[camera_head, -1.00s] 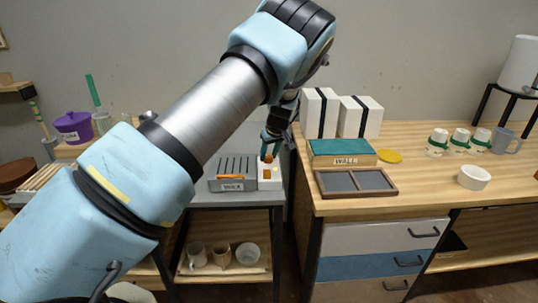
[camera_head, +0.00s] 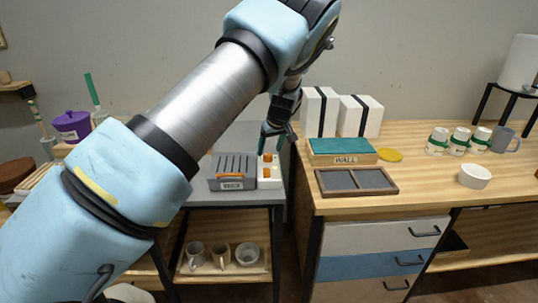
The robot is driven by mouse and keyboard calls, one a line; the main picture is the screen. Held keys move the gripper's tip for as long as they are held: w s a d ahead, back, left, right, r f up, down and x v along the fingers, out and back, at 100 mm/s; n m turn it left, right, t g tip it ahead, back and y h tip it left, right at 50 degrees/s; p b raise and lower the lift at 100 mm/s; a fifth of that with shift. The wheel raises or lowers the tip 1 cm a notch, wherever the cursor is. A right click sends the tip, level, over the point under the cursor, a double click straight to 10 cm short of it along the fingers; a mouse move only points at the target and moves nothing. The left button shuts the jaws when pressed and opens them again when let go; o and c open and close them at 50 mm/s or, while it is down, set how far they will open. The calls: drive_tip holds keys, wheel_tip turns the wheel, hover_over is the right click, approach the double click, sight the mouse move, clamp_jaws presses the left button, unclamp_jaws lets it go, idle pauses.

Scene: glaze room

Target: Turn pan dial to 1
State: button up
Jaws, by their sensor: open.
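My gripper (camera_head: 273,142) is open and points down, just above and behind a small white unit (camera_head: 277,183) on the grey-topped stand. The unit carries small orange parts (camera_head: 266,172), one near its back edge and one near its middle. They are too small to read, and I cannot tell which, if any, is the pan dial or what setting it has. Beside the unit on the left is a grey slotted box (camera_head: 231,168) with an orange bar and a label across its front. I see nothing held between the fingers.
The grey stand (camera_head: 215,198) has a lower shelf with cups (camera_head: 221,256). To the right, the wooden bench (camera_head: 420,182) holds a green-topped block (camera_head: 341,150), a dark two-panel tray (camera_head: 356,181) and white boxes (camera_head: 361,116). My arm crosses the left side and hides part of it.

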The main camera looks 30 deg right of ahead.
drive_tip(key=b+v, duration=0.1)
drive_tip(key=v, duration=0.7)
drive_tip(key=shift+b, duration=0.4)
drive_tip(key=a+n+g, duration=0.1)
drive_tip(key=a+g, duration=0.1)
drive_tip(key=a, duration=2.4)
drive_tip(key=s+a+r+m+g, duration=0.1)
drive_tip(key=s+a, duration=1.4)
drive_tip(key=a, duration=0.3)
drive_tip(key=shift+a+r+m, duration=0.25)
drive_tip(key=shift+a+m, duration=0.1)
drive_tip(key=shift+m, duration=0.05)
drive_tip(key=shift+w, duration=0.1)
